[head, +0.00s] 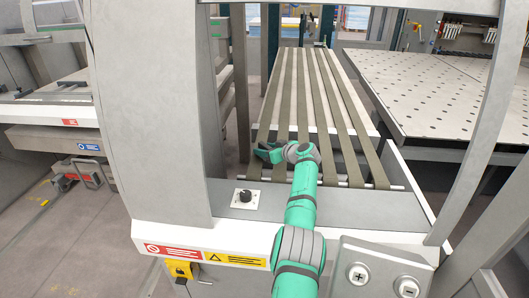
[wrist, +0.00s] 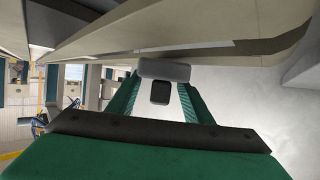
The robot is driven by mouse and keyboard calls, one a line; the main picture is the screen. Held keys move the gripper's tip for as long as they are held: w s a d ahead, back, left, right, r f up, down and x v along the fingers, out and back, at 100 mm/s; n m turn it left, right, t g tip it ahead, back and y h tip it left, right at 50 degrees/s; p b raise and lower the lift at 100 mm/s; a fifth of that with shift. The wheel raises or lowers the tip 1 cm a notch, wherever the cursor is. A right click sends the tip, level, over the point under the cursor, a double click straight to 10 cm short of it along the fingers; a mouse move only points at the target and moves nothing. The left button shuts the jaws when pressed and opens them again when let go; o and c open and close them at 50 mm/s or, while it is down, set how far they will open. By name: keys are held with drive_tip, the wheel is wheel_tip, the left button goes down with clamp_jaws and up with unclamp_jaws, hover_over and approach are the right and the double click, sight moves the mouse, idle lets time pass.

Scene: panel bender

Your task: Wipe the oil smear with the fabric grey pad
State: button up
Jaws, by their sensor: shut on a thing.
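My gripper (wrist: 163,84) is shut on the fabric grey pad (wrist: 165,70), a small rounded block across its fingertips in the wrist view. The pad is close to a long beige surface above it in that picture; I cannot tell if they touch. A darker brown patch (wrist: 272,44) lies on that surface to the right of the pad; I cannot tell if it is the oil smear. In the head view my gripper (head: 266,154) is over the near left part of the belt conveyor (head: 308,80). The pad cannot be made out there.
A grey machine column (head: 155,110) stands left of my arm. A black knob (head: 245,195) sits on the ledge before the conveyor. A perforated table (head: 440,90) is at the right, and a slanted grey frame bar (head: 480,120) crosses in front of it.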

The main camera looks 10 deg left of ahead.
sight(263, 145)
drive_tip(key=shift+s+d+r, duration=0.1)
drive_tip(key=shift+d+r, duration=0.25)
drive_tip(key=shift+r, duration=0.15)
drive_tip(key=shift+d+r, duration=0.1)
drive_tip(key=shift+r, duration=0.25)
drive_tip(key=shift+s+a+r, duration=0.1)
drive_tip(key=shift+a+r, duration=0.55)
drive_tip(key=shift+r, duration=0.1)
drive_tip(key=shift+a+r, duration=0.15)
drive_tip(key=shift+r, duration=0.2)
drive_tip(key=shift+s+d+r, duration=0.1)
drive_tip(key=shift+d+r, duration=0.1)
drive_tip(key=shift+r, duration=0.3)
drive_tip(key=shift+d, duration=0.15)
drive_tip(key=shift+r, duration=0.1)
